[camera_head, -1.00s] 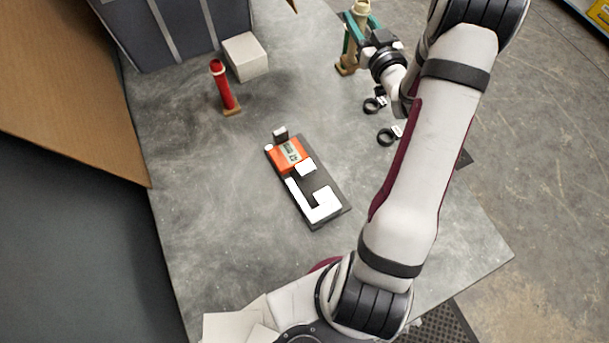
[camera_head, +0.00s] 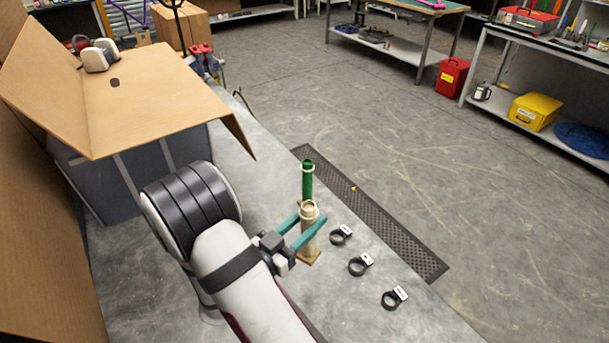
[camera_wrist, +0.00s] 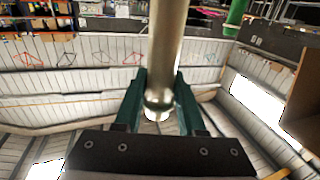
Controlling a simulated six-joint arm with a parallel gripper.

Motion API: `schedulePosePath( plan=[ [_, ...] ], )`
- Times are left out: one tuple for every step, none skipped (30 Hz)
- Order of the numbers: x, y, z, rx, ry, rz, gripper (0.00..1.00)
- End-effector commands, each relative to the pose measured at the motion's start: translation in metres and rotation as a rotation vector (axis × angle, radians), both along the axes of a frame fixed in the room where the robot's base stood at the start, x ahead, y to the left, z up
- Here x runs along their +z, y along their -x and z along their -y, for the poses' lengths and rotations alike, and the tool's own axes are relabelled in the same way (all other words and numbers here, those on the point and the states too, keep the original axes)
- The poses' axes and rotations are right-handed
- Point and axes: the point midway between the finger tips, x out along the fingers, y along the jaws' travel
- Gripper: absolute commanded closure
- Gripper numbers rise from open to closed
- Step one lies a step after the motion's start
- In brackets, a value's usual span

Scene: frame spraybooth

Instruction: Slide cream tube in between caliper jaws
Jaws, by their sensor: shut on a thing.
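The cream tube (camera_head: 309,240) stands upright at the table's right side, its lower end at a small tan wooden base (camera_head: 311,258). I cannot tell whether it rests in that base. My gripper (camera_head: 311,217) has teal fingers on both sides of the tube, shut on its upper part. In the wrist view, the tube (camera_wrist: 167,45) rises between the fingers of my gripper (camera_wrist: 161,85). The caliper is out of view now; the earlier head view holds an orange and white device on a dark board that may be it.
A green tube (camera_head: 307,182) stands just behind the cream one. Three black rings with white tags (camera_head: 341,236) (camera_head: 360,265) (camera_head: 394,299) lie along the right table edge. A large open cardboard box (camera_head: 150,95) is at the left. The table between box and tubes looks clear.

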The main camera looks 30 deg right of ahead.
Motion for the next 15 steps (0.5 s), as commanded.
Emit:
schedulePosePath(
  plan=[
    [-0.002, 0.020, -0.015, -0.063, 0.001, -0.001, 1.00],
    [-0.002, 0.034, -0.022, -0.106, 0.001, -0.001, 1.00],
    [-0.002, 0.050, -0.030, -0.157, -0.001, 0.001, 1.00],
    [-0.003, 0.060, -0.035, -0.189, 0.000, 0.001, 1.00],
    [-0.002, 0.069, -0.040, -0.216, 0.000, 0.002, 1.00],
    [-0.002, 0.079, -0.045, -0.246, 0.000, 0.003, 1.00],
    [-0.002, 0.085, -0.047, -0.265, 0.000, 0.003, 1.00],
    [-0.002, 0.089, -0.050, -0.279, -0.001, 0.003, 1.00],
    [-0.002, 0.094, -0.052, -0.293, -0.001, 0.004, 1.00],
    [-0.002, 0.095, -0.052, -0.299, -0.001, 0.004, 1.00],
    [-0.002, 0.097, -0.053, -0.304, -0.001, 0.004, 1.00],
    [-0.002, 0.098, -0.053, -0.307, -0.001, 0.004, 1.00],
    [-0.002, 0.098, -0.053, -0.308, -0.003, 0.004, 1.00],
    [-0.002, 0.098, -0.053, -0.308, -0.003, 0.004, 1.00],
    [-0.002, 0.098, -0.053, -0.308, -0.003, 0.004, 1.00]
  ],
)
